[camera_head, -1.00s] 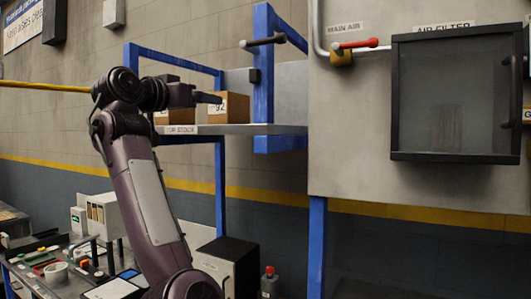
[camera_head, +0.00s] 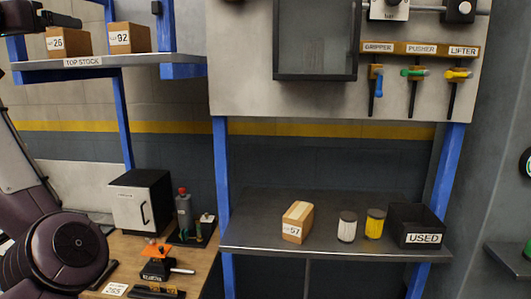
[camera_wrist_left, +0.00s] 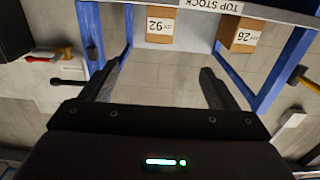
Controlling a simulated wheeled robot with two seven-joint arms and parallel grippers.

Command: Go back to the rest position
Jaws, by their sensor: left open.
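My left gripper (camera_head: 62,20) is at the top left edge of the head view, partly cut off, near the cardboard boxes on the top stock shelf. In the left wrist view its two dark fingers stand wide apart (camera_wrist_left: 166,62), with nothing between them. The wrist view shows box 92 (camera_wrist_left: 160,25) and box 26 (camera_wrist_left: 240,34) beyond the fingers, apart from them. My left arm fills the lower left of the head view. My right gripper is not in view.
The top stock shelf (camera_head: 120,70) has blue posts. A lower shelf (camera_head: 255,235) holds box 57 (camera_head: 297,222), two jars and a black USED bin (camera_head: 415,222). A wooden bench (camera_head: 195,262) carries a small white-and-black cabinet (camera_head: 140,200). Levers hang from the panel.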

